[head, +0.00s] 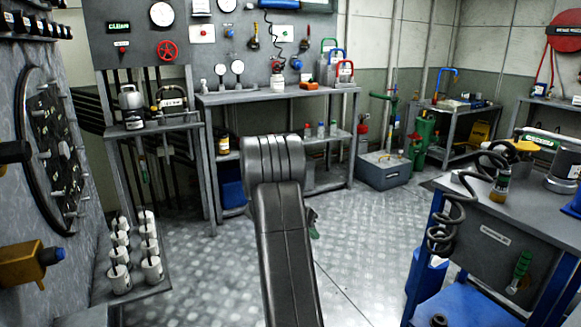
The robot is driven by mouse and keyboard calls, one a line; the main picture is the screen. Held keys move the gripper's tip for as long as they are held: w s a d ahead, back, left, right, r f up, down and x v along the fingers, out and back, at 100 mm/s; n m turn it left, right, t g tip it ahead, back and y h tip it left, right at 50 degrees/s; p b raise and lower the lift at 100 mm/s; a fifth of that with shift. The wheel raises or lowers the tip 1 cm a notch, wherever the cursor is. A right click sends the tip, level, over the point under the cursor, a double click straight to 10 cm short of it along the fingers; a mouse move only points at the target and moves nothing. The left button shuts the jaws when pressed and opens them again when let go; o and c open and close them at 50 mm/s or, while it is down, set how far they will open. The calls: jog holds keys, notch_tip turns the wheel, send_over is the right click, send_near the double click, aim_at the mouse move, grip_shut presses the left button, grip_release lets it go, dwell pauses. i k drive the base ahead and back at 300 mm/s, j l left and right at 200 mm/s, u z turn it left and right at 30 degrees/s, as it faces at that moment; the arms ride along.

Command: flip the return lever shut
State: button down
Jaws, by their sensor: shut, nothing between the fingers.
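I cannot tell which part is the return lever. A green pipe with a handle-like top (386,97) rises from a grey tank (384,176) at the back, right of centre. A small red-topped fitting (363,130) stands on the tank's left side. My own dark arm link fills the lower middle of the head view and hides part of the floor and shelf. My gripper is not visible; the arm hides its end or it lies out of frame.
A grey workbench with shelves (270,95) stands at the back. Cups (120,280) sit on a low shelf at left. A bench with a coiled hose (452,215) stands at right. The plate floor (365,250) between my arm and that bench is clear.

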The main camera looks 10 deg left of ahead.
aim_at(144, 176)
jog(key=i+u, duration=0.2)
jog(key=i, duration=0.45)
jog(key=i+u, duration=0.2)
jog(key=i, duration=0.4)
jog(key=i+l+u, duration=0.2)
jog(key=i, duration=0.45)
jog(key=i+j+u, duration=0.15)
jog(key=i+u, duration=0.6)
jog(key=u, duration=0.15)
jog(key=i+l+u, duration=0.1)
jog(key=i+u, duration=0.35)
jog(key=i+l+u, duration=0.2)
jog(key=u, duration=0.3)
jog(key=i+l, duration=0.05)
jog(key=i, duration=0.05)
